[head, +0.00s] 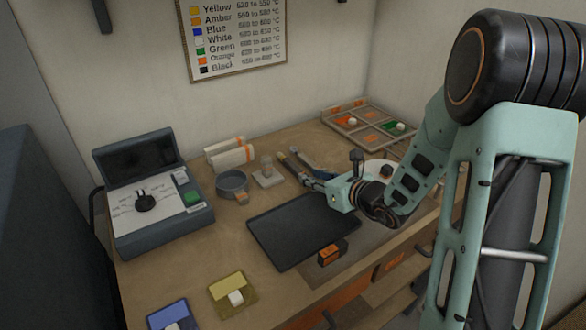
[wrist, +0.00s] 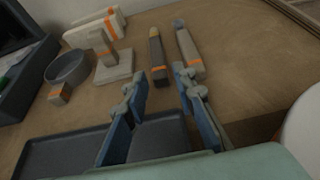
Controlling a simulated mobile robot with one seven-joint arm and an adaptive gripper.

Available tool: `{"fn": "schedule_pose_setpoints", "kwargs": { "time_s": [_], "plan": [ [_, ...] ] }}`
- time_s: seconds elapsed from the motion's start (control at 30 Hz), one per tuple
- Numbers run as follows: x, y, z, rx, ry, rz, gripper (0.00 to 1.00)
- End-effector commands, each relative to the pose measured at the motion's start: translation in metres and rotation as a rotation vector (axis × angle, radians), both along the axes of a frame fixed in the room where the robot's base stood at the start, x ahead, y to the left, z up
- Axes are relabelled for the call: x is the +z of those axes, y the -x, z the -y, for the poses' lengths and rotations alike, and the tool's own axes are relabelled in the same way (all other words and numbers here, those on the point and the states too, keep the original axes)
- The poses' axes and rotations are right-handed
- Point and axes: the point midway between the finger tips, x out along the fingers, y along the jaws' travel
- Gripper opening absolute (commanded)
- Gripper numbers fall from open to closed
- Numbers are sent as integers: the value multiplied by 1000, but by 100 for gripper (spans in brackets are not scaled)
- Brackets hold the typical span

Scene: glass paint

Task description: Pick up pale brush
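The pale brush (wrist: 190,52), a light grey stick with an orange band, lies on the table in the wrist view, just beyond the tip of my right-hand finger. A darker brush (wrist: 158,58) with an orange band and a tan end lies to its left. My gripper (wrist: 157,77) is open and empty, with its blue fingers spread apart and pointing toward the two brushes. In the head view my gripper (head: 311,175) is low over the table behind the dark tray, near the dark brush (head: 288,164). The pale brush is hard to make out there beside the fingers.
A dark tray (head: 281,250) lies in front of the gripper. A white round dish (head: 372,167) and a divided colour tray (head: 345,133) are to the right.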

Motion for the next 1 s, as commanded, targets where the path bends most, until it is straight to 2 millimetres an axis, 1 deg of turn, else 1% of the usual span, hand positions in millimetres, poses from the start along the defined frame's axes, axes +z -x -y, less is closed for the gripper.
{"fn": "schedule_pose_setpoints", "kwargs": {
  "time_s": [0.13,0.23,0.37,0.5,0.67,0.8,0.9,1.0],
  "plan": [
    [-5,-12,-11,4,2,-1,25],
    [-9,-25,-21,3,0,0,25],
    [-15,-36,-28,3,1,0,25],
    [-17,-40,-30,1,2,0,25],
    [-17,-40,-30,1,2,0,25],
    [-17,-40,-30,1,2,0,9],
    [-17,-40,-29,1,2,0,0],
    [-16,-40,-30,1,2,1,0]
  ]
}}
